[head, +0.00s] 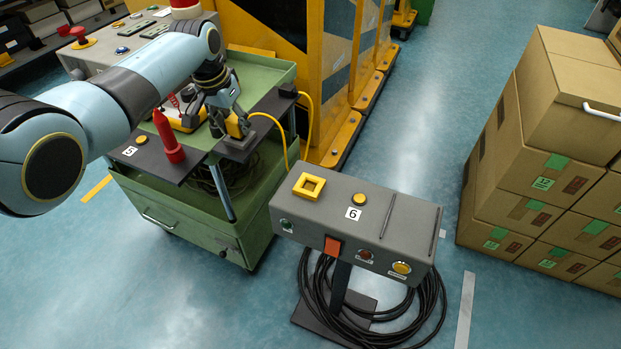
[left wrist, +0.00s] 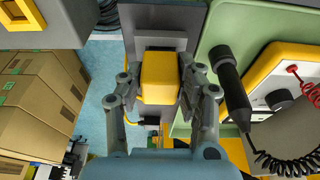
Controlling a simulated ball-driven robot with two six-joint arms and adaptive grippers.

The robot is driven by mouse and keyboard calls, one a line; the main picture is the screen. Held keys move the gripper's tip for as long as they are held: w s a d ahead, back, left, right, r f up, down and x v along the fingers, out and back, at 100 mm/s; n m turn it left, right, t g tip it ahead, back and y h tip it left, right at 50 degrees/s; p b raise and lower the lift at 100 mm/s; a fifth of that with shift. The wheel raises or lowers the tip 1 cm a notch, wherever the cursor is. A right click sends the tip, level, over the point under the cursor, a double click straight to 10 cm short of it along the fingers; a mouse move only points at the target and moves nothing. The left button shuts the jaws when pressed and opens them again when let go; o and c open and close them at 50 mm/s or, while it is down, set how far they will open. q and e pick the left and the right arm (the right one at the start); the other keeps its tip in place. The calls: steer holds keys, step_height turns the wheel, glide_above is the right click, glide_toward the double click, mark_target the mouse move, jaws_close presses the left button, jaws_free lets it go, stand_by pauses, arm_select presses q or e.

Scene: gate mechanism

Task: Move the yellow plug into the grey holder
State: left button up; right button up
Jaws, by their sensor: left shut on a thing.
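The yellow plug (head: 236,129) is between the fingers of my left gripper (head: 232,122), at the right end of the dark panel on the green cart. In the left wrist view the yellow plug (left wrist: 159,78) fills the gap between the two fingers, and my left gripper (left wrist: 157,88) is shut on it. A grey block (head: 240,143), which looks like the grey holder, is right below the plug. Its dark grey top (left wrist: 160,38) shows beyond the plug in the left wrist view. I cannot tell whether the plug touches it or sits in it. My right gripper is not in view.
A yellow cable (head: 284,137) loops beside the plug. A red post (head: 168,139) stands left of the gripper. The grey console marked 6 (head: 340,215), with a yellow square frame (head: 309,186), is to the right. Cardboard boxes (head: 540,160) stand at far right.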

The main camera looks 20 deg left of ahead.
arm_select(q)
steer(key=shift+f, duration=0.45)
steer(key=shift+f, duration=0.15)
stand_by(0.7)
steer(key=o, duration=1.3)
steer(key=shift+c, duration=0.2)
steer(key=v, duration=1.2)
steer(key=s+d+f+g+b, duration=0.2)
steer(key=s+f, duration=1)
steer(key=f, duration=0.3)
steer(key=s+d+f+g+b, duration=0.1)
steer(key=s+f+g+b, duration=0.15)
steer(key=s+f, duration=1.15)
steer(key=s+d+f+b, duration=0.1)
steer(key=s+f, duration=0.9)
steer(key=s, duration=0.4)
steer(key=s+d+f+b, duration=0.1)
steer(key=s+f, duration=0.9)
steer(key=s, duration=0.5)
steer(key=shift+d+f+n+y, duration=0.2)
steer(key=shift+d+n+y, duration=0.1)
steer(key=shift+d+y, duration=0.1)
steer(key=shift+w+a+f+t, duration=0.1)
steer(key=shift+w+a+t, duration=0.1)
steer(key=shift+w+t, duration=1.2)
steer(key=shift+c, duration=0.2)
